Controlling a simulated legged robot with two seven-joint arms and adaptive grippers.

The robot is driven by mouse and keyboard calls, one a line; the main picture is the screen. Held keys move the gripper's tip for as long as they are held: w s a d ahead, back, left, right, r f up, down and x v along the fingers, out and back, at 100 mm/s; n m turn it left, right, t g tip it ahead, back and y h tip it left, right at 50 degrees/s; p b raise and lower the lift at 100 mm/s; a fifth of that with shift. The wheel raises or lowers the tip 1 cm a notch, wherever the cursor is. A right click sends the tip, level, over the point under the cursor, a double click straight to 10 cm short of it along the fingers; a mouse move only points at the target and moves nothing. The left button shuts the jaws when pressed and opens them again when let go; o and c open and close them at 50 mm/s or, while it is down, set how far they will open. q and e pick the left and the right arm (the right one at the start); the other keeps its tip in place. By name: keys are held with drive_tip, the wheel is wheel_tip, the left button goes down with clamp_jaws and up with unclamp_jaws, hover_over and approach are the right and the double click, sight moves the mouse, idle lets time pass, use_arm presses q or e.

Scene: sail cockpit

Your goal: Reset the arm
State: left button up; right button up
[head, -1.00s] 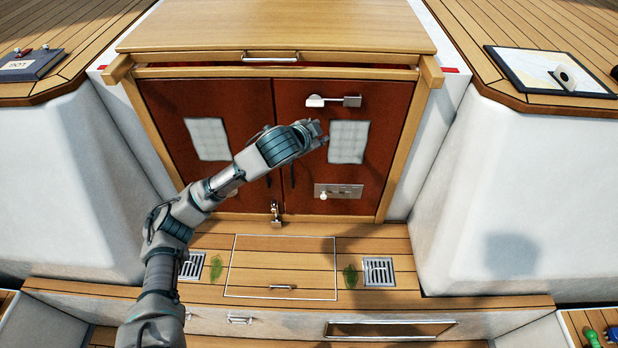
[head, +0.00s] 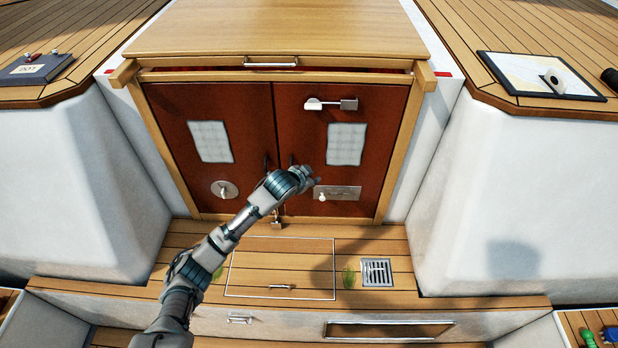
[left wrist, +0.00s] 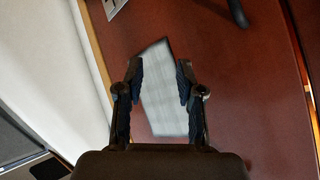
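My left arm reaches in from the bottom left of the head view. Its left gripper (head: 304,178) hangs in front of the red-brown double doors (head: 300,120), near the seam and below the right door's pale panel (head: 346,144). In the left wrist view the two fingers (left wrist: 160,85) stand apart with nothing between them. A pale panel (left wrist: 163,100) on the door shows behind the gap. My right gripper is in neither view.
A latch (head: 330,104) and a plate with a knob (head: 337,193) are on the right door; a round fitting (head: 224,190) is on the left. White walls flank the doors. A floor hatch (head: 280,268) and drain grate (head: 377,273) lie below.

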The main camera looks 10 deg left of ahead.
use_arm(q)
drive_tip(key=shift+d+f, duration=0.1)
drive_tip(key=shift+f, duration=0.25)
drive_tip(key=shift+a, duration=0.2)
